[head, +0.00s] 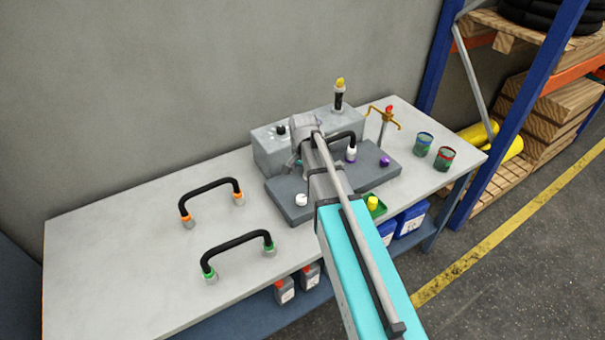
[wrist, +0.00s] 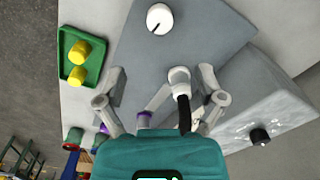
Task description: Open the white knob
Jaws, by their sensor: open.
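The white knob (head: 301,199) is a small round knob on the front left of the dark grey plate (head: 282,190). In the wrist view the white knob (wrist: 160,17) is at the top and shows a black pointer line toward the lower left. My gripper (wrist: 162,73) is open, its two fingers spread apart and empty. The knob lies beyond the fingertips and apart from them. In the head view my arm hides part of the plate. A black hose with a white fitting (wrist: 180,78) shows between the fingers in the wrist view; I cannot tell whether anything touches it.
A grey box (head: 270,152) with a black knob stands behind the plate. A green tray (wrist: 88,46) with yellow pieces lies beside the plate. Two black hoses with orange (head: 210,188) and green (head: 235,243) fittings stand on the table's left. Two cans (head: 424,143) stand right.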

